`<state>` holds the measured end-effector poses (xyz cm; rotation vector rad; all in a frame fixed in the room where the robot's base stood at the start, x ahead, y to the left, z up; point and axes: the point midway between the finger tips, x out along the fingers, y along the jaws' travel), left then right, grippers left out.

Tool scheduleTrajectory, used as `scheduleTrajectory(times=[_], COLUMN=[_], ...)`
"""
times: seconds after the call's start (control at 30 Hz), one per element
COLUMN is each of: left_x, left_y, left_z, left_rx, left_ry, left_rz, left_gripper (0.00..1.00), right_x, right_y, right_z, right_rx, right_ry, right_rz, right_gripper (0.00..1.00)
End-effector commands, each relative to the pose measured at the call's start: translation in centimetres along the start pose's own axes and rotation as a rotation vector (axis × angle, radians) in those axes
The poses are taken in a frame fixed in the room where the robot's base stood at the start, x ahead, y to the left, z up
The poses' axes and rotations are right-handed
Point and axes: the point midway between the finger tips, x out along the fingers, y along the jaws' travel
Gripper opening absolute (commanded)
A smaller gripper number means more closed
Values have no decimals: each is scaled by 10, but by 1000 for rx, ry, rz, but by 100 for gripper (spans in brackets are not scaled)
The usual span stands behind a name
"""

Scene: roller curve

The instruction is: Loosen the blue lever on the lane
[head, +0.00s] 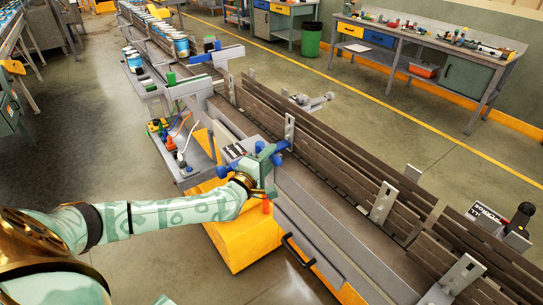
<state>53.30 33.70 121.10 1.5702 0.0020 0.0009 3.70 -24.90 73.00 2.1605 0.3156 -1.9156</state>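My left arm reaches in from the lower left. My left gripper (266,163) is at the near side of the lane (325,215), right at a blue lever (281,145). Blue parts show just above and beside the gripper, and the gripper hides the rest of the lever. I cannot tell whether the fingers are closed on it. Another blue part (201,58) sits farther up the lane on a grey bracket. My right gripper is not in view.
A yellow box (240,236) stands below the gripper, beside the lane. A side shelf (192,160) holds small tools and bottles. Cans (180,45) stand on the far lane. Dark slatted guide rails (325,155) run along the lane. A workbench (400,55) stands across open floor.

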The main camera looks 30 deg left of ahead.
Motion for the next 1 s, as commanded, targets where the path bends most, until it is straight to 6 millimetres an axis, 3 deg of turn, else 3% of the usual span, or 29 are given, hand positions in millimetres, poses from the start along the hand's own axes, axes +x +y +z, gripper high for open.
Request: scheduleTrajectory(times=[0.13,0.4,0.43,0.57,0.83,1.0], left_x=[12,13,13,13,13,16], left_y=[0,0,0,0,1,2], left_z=[0,0,0,0,1,3], left_rx=[0,1,1,1,-1,-3], left_ry=[0,-1,-1,-1,10,62], left_rz=[1,0,0,0,-1,-3], left_gripper=[40,40,37,1,0,0], right_x=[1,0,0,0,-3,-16], right_y=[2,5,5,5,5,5], right_z=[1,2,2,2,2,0], right_rx=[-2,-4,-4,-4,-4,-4], right_ry=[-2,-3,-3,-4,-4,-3], right_rz=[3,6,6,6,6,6], right_gripper=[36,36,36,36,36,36])
